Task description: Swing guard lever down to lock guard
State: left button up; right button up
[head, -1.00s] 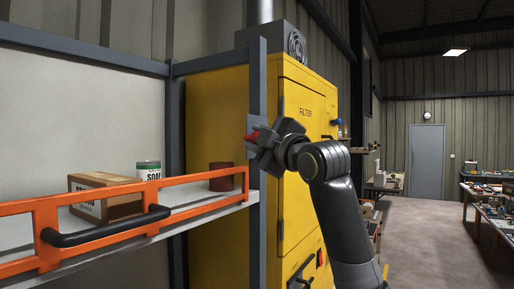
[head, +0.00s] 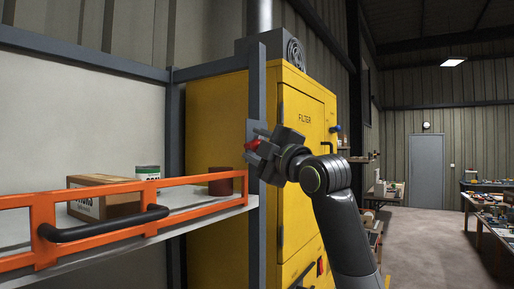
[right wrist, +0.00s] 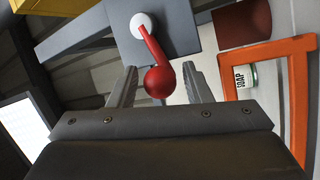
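The red guard lever (right wrist: 154,50) is on a grey plate on the shelf post, with a pale round pivot (right wrist: 142,24). Its ball knob (right wrist: 160,82) sticks out toward the right wrist camera. In the head view, only a small red part of the lever (head: 252,144) shows at the post. My right gripper (head: 258,143) is at the post. In the right wrist view its two fingers (right wrist: 160,72) stand apart on either side of the knob, with visible gaps. The orange guard (head: 100,216) with a black handle (head: 105,226) runs across the shelf front. My left gripper is out of view.
On the shelf (head: 190,210) behind the guard are a cardboard box (head: 105,200), a soap can (head: 148,172) and a dark red can (head: 221,181). A yellow filter cabinet (head: 220,115) stands behind the post (head: 257,90). Open floor (head: 425,240) lies to the right.

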jog(key=shift+f, duration=0.15)
jog(key=shift+s+d+f+b, duration=0.15)
jog(key=shift+s+d+b, duration=0.1)
jog(key=shift+b, duration=0.1)
jog(key=b+v, duration=0.7)
jog(key=v, duration=0.9)
jog(key=shift+s+b, duration=0.35)
jog(key=shift+d, duration=0.1)
jog(key=shift+c, duration=0.3)
